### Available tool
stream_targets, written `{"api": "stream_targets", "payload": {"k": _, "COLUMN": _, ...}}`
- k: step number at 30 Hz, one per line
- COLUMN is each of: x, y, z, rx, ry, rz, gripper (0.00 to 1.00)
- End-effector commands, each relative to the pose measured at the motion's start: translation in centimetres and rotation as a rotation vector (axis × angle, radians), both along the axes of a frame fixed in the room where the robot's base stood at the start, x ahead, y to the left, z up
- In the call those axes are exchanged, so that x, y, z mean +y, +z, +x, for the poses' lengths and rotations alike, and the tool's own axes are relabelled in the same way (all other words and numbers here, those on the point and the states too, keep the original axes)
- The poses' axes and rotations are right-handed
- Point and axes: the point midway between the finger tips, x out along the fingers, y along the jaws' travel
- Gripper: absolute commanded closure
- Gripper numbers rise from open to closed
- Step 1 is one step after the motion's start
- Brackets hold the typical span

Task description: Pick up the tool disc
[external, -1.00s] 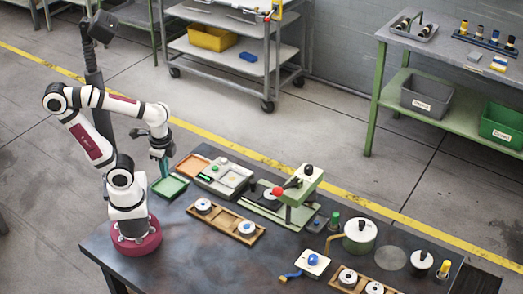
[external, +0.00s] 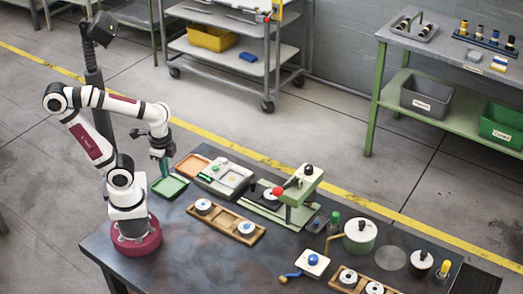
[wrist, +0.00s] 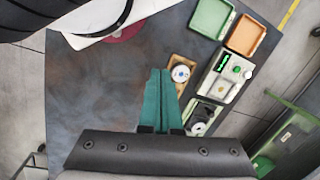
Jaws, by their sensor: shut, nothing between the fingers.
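Another pale disc (external: 271,194) sits in the green press. I cannot tell which is the tool disc. My gripper (external: 164,172) is high above the table, left of the wooden tray and apart from all discs. In the wrist view its teal fingers (wrist: 160,72) are together and empty. They partly hide the wooden tray, where one white disc (wrist: 180,74) shows beside the fingertips.
The green press (external: 300,188) stands to the right. A lidded green pot (external: 360,236) is farther right. The front left tabletop is clear.

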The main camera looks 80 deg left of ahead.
Motion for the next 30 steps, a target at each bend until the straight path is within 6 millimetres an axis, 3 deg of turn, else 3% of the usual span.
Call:
{"api": "stream_targets", "payload": {"k": 6, "x": 0.00, "y": 0.00, "z": 0.00, "rx": 0.000, "ry": 0.000, "rz": 0.000, "gripper": 1.00}}
{"api": "stream_targets", "payload": {"k": 7, "x": 0.00, "y": 0.00, "z": 0.00, "rx": 0.000, "ry": 0.000, "rz": 0.000, "gripper": 0.96}}
{"api": "stream_targets", "payload": {"k": 23, "x": 0.00, "y": 0.00, "z": 0.00, "rx": 0.000, "ry": 0.000, "rz": 0.000, "gripper": 0.01}}
{"api": "stream_targets", "payload": {"k": 30, "x": 0.00, "y": 0.19, "z": 0.36, "rx": -0.003, "ry": 0.019, "rz": 0.000, "gripper": 0.00}}
